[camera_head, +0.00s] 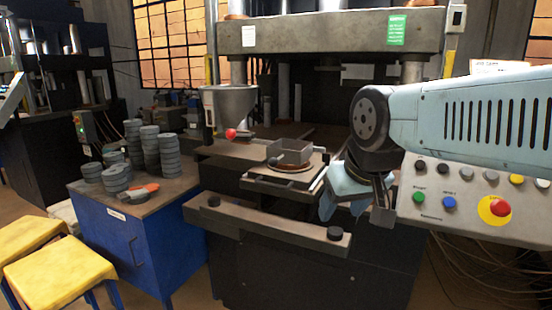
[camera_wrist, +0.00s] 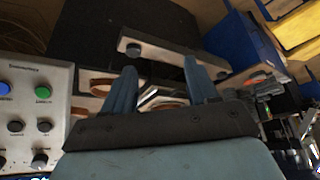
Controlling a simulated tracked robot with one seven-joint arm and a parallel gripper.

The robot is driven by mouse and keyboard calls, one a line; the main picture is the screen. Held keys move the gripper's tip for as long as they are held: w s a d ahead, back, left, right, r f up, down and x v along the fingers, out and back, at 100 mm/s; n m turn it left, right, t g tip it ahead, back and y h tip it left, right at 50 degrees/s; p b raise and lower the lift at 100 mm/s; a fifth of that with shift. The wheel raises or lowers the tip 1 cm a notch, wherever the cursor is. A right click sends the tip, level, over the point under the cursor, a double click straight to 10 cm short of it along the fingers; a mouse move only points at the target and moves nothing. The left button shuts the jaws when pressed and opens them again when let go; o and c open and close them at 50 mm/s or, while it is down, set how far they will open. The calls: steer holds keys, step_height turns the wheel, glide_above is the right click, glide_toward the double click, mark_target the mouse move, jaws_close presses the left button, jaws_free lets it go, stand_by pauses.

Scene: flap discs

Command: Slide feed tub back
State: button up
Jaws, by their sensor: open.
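The feed tub (camera_head: 292,150) is a grey, square, open box with a dark round-ended handle at its front left. It sits on the press's slide plate over a brown-rimmed round opening (camera_head: 292,168). My gripper (camera_head: 343,208) is to the right of the tub and nearer the camera, with its fingers pointing down, apart from the tub. In the wrist view, my gripper (camera_wrist: 160,80) has its two blue fingers spread with nothing held between them. Metal parts and brown rims show beyond the fingers there; I cannot tell which part is the tub.
A grey hopper (camera_head: 230,106) with a red knob (camera_head: 231,134) stands left of the tub. A front bar (camera_head: 262,225) with black knobs crosses below. A control panel (camera_head: 470,195) stands at right. A blue cabinet (camera_head: 140,235) with stacked discs (camera_head: 150,145) and yellow stools (camera_head: 62,270) are left.

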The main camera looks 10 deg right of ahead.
stand_by(0.6)
steer(key=w+d+f+n+g+h, duration=0.3)
steer(key=w+n+g+h, duration=0.15)
steer(key=w, duration=0.25)
steer(key=n+t+h, duration=0.5)
steer(key=n+h, duration=0.2)
steer(key=h, duration=0.2)
glide_toward(277, 161)
steer(key=s+d+f, duration=0.3)
steer(key=s+d, duration=0.5)
steer(key=w+a+n+t, duration=0.3)
steer(key=w+a+t, duration=0.3)
steer(key=a, duration=0.3)
steer(key=shift+g, duration=0.25)
steer(key=x, duration=1.3)
steer(key=shift+s+d+f, duration=0.1)
steer(key=shift+d+f, duration=0.1)
steer(key=shift+d, duration=0.1)
jaws_close()
